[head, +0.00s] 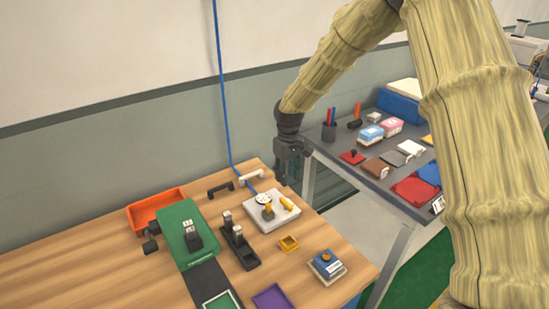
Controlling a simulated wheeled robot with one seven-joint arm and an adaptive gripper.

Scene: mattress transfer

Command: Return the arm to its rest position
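My arm (345,50), in a wrinkled tan cover, reaches in from the upper right and bends down over the right back part of the wooden table. My dark gripper (289,178) hangs at its end, pointing down by the table's back right edge. It is right of and behind the light grey block with a gauge and yellow parts (272,213). Nothing is seen held in it. The fingers are small and dark, so whether they are open or shut is unclear.
The wooden table (130,270) holds an orange tray (158,209), a green machine (183,232), black clamps (238,244) and a blue block on a pad (326,265). A blue cable (222,95) hangs behind. A grey table (385,183) with coloured items stands right, beyond a gap.

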